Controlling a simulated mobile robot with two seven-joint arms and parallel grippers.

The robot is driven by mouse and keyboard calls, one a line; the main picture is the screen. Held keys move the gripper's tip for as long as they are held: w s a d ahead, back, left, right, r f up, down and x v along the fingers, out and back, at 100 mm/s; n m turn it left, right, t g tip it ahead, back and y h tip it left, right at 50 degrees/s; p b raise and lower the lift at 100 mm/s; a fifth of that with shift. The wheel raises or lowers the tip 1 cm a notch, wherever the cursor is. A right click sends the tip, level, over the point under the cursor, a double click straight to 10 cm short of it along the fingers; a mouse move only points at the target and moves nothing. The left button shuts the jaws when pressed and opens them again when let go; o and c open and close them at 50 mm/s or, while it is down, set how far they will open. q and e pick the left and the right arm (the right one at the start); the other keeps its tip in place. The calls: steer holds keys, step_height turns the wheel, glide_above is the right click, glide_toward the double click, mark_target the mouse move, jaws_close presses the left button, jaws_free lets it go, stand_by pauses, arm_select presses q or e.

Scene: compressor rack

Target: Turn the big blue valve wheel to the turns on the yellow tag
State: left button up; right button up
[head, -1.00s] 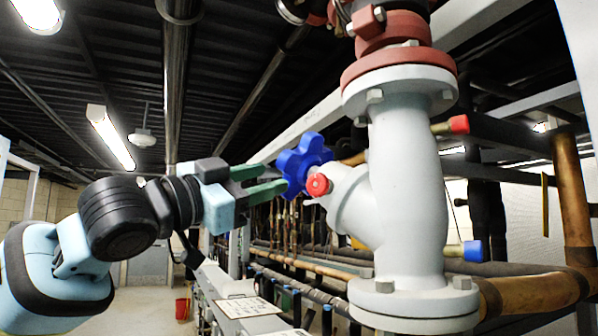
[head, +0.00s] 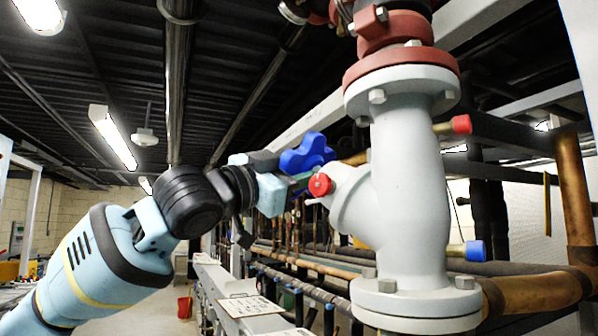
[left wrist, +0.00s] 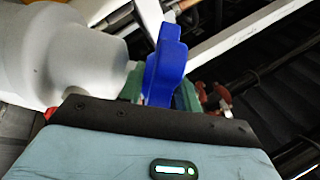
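The big blue valve wheel (head: 307,152) is a lobed wheel on the left side of the pale grey valve body (head: 408,180). My left gripper (head: 301,181) is at the wheel's lower part and hides some of it in the head view. In the left wrist view the wheel (left wrist: 165,60) stands between the two green fingers (left wrist: 160,95), with one finger on each side. Whether the fingers press on it cannot be told. I cannot make out a yellow tag with readable marks. My right gripper is not in view.
A small red knob (head: 320,185) sits close to the right of my left gripper. A red-capped stub (head: 460,125) and a blue-capped stub (head: 472,251) stick out at the valve's right. Copper pipes (head: 530,292) run at lower right. A white sign (head: 250,306) lies below.

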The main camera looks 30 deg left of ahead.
arm_select(q)
jaws_close()
steer(key=shift+y, duration=0.5)
steer(key=n+g+y, duration=0.1)
steer(key=n+y, duration=0.1)
steer(key=y, duration=0.1)
steer(key=shift+s+d+r+n+g, duration=0.2)
steer(key=shift+r+n+g, duration=0.1)
steer(key=shift+g, duration=0.1)
steer(key=n+g+y, duration=0.1)
steer(key=y, duration=0.1)
steer(key=g+y, duration=0.1)
steer(key=shift+d+r+n+g+y, duration=0.2)
steer(key=shift+n+g+y, duration=0.1)
steer(key=shift+n+y, duration=0.1)
steer(key=g+y, duration=0.1)
steer(key=n+g+y, duration=0.1)
steer(key=g, duration=0.1)
steer(key=shift+d+r+n+y, duration=0.1)
steer(key=shift+r+n+y, duration=0.1)
steer(key=shift+n+y, duration=0.15)
steer(key=shift+w+d+n+g+y, duration=0.15)
steer(key=shift+n+g+y, duration=0.35)
steer(key=shift+g, duration=0.8)
steer(key=shift+w+g+y, duration=0.1)
steer(key=shift+g+y, duration=0.3)
steer(key=shift+y, duration=0.05)
